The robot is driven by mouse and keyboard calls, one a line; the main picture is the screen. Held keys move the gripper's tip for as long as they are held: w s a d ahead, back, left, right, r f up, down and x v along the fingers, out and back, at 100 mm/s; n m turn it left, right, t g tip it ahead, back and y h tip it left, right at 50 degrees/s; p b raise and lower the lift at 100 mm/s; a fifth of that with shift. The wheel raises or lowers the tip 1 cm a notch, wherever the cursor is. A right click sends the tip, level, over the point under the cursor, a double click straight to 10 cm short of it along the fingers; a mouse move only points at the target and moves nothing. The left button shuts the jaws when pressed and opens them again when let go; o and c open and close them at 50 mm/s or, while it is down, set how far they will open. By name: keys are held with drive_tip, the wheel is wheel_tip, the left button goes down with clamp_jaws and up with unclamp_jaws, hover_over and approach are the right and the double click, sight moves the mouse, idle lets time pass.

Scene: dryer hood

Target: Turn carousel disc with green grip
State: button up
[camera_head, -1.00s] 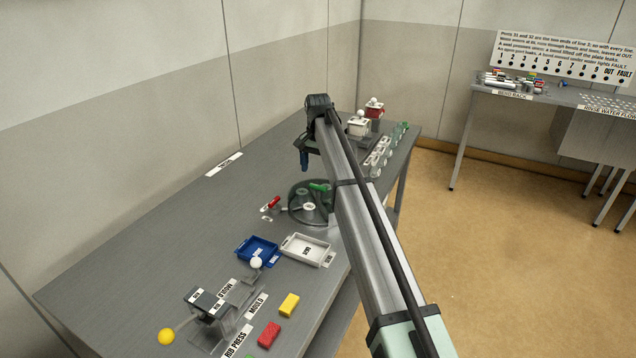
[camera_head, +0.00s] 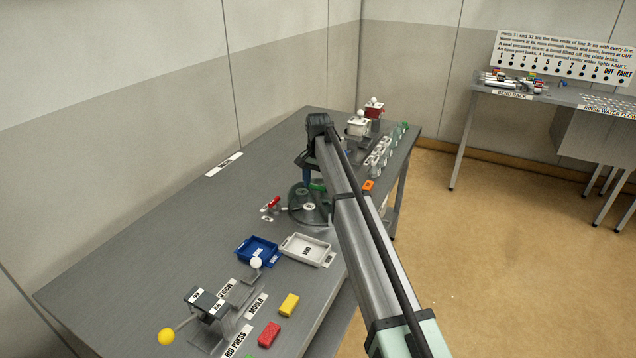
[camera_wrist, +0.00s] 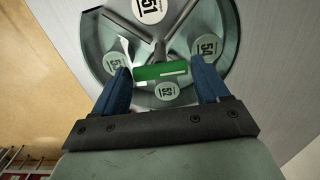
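The carousel disc (camera_head: 309,217) is a round grey-green dish on the bench, partly hidden by my arm in the head view. In the wrist view the disc (camera_wrist: 95,50) fills the upper middle, with spokes and round white labels, among them 51, 52 and 54. The green grip (camera_wrist: 160,72) is a short bar on the disc; its end shows in the head view (camera_head: 318,187). My gripper (camera_wrist: 164,82) is open, with one blue finger on each side of the green grip. I cannot tell whether either finger touches it.
A red-handled lever (camera_head: 272,203) stands left of the disc. A blue tray (camera_head: 240,249) and a white tray (camera_head: 322,251) lie in front. Several pale fittings (camera_head: 377,158) and a white-topped device (camera_head: 358,124) stand beyond. The bench's left middle is clear.

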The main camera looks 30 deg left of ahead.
drive_tip(key=c, duration=1.2)
drive_tip(key=shift+m, duration=4.5)
drive_tip(key=shift+r+m, duration=0.1)
drive_tip(key=shift+m, duration=2.1)
drive_tip(key=shift+w+m, duration=0.1)
drive_tip(key=shift+m, duration=2.2)
